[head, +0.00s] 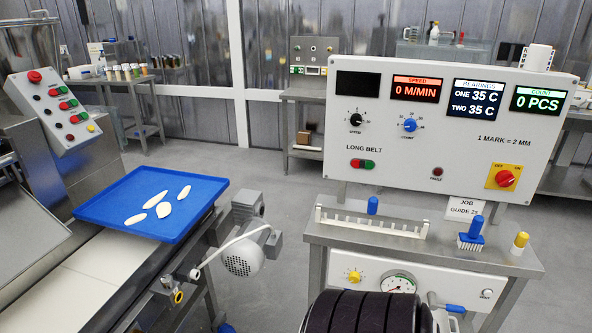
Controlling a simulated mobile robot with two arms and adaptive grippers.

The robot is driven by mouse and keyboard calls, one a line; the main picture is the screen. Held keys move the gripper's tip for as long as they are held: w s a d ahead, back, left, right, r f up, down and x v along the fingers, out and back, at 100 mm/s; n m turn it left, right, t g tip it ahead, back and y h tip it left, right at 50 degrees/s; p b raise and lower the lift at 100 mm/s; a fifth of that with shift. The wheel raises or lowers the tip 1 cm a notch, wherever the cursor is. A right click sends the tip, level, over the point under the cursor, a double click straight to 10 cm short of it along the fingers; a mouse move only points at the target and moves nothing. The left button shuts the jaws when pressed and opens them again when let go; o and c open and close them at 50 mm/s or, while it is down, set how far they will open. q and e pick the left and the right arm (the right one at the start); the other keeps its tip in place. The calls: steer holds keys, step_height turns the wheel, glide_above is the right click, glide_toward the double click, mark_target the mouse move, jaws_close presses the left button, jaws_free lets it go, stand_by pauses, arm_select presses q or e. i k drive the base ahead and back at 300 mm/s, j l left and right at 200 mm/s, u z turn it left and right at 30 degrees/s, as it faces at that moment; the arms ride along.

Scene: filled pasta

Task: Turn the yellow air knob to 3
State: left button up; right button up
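A yellow knob (354,277) sits on the white lower panel (454,279) under the steel bench, left of a round dial gauge (398,284). The knob is small, and I cannot read its pointer or any scale marks around it. The gauge's lower part is hidden behind a dark banded rounded shape at the bottom of the view. Neither of my grippers shows in the head view.
Above the bench (340,235) stands a control board (430,160) with displays, a black knob (355,119), a blue knob (410,125) and a red switch on yellow (504,178). At left, a blue tray (95,208) holds several pale pieces beside a motor (243,257).

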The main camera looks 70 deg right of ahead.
mark_target(354, 276)
steer(key=z, duration=3.05)
